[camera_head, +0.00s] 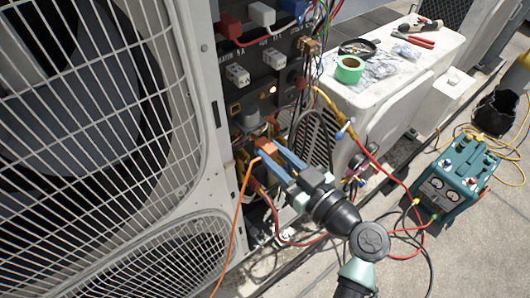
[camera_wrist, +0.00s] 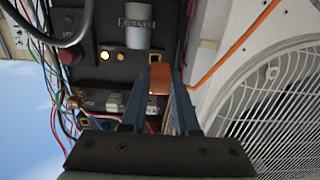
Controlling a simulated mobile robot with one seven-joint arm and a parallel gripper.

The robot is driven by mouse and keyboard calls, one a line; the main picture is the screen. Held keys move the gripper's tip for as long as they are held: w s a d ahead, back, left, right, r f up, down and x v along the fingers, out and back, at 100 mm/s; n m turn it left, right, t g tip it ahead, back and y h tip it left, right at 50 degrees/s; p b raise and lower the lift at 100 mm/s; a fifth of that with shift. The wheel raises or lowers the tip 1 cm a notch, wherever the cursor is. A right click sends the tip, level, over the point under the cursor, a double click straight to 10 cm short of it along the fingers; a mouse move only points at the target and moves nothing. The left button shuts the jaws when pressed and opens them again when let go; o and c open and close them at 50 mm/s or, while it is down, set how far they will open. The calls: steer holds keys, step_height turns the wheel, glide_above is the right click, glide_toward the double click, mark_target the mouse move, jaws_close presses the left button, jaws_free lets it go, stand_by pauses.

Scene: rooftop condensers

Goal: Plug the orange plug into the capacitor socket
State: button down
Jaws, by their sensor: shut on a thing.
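The orange plug (camera_head: 265,146) is held between the two blue fingers of my gripper (camera_head: 268,152), in front of the lower part of the open control panel. In the wrist view the plug (camera_wrist: 159,79) sits between the fingertips (camera_wrist: 159,82). A small yellow-edged socket (camera_wrist: 155,57) shows just beyond the plug, close below a grey cylinder (camera_wrist: 138,28) that looks like the capacitor. I cannot tell whether plug and socket touch. The plug's orange cable (camera_head: 237,218) hangs down to the left of my gripper. In the head view my fingers and the plug hide the socket.
The condenser's fan grille (camera_head: 90,130) stands close on the left. Another yellow-edged opening (camera_wrist: 84,122), white connectors (camera_head: 238,75) and loose wires surround the panel. A white unit with green tape (camera_head: 349,69) stands behind. A teal gauge box (camera_head: 455,180) is on the floor at right.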

mark_target(247, 120)
steer(key=shift+w+d+r+t, duration=0.15)
steer(key=shift+d+r+t, duration=0.25)
steer(key=shift+r, duration=0.15)
steer(key=shift+w+a+r, duration=0.15)
steer(key=shift+w, duration=0.05)
steer(key=shift+p+x, duration=0.75)
steer(key=shift+x, duration=2.05)
steer(key=shift+b+x, duration=1.25)
steer(key=shift+x, duration=0.5)
steer(key=c, duration=0.6)
jaws_free()
steer(key=shift+a, duration=0.1)
